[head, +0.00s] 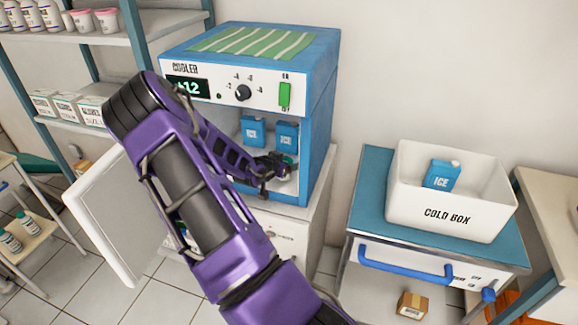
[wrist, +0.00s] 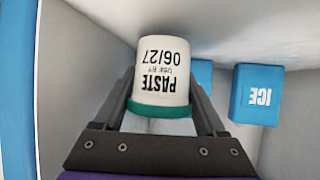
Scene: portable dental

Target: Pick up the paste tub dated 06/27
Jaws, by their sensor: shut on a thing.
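The paste tub (wrist: 162,72) is white with a green band, and its label reads "PASTE USE BY 06/27". The label appears upside down in the wrist view. My gripper (wrist: 165,115) is shut on the tub, with one finger on each side of it. In the head view my gripper (head: 272,172) is inside the open cooler (head: 320,110), low at its right side. The tub is mostly hidden there by the gripper. I cannot tell whether the tub touches the cooler floor.
Blue ice packs (head: 252,131) stand at the back of the cooler; one shows right of the tub (wrist: 257,95). The cooler door (head: 105,225) hangs open to the left. A white cold box (head: 450,215) holding an ice pack (head: 442,175) stands on the cart (head: 372,200) at right.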

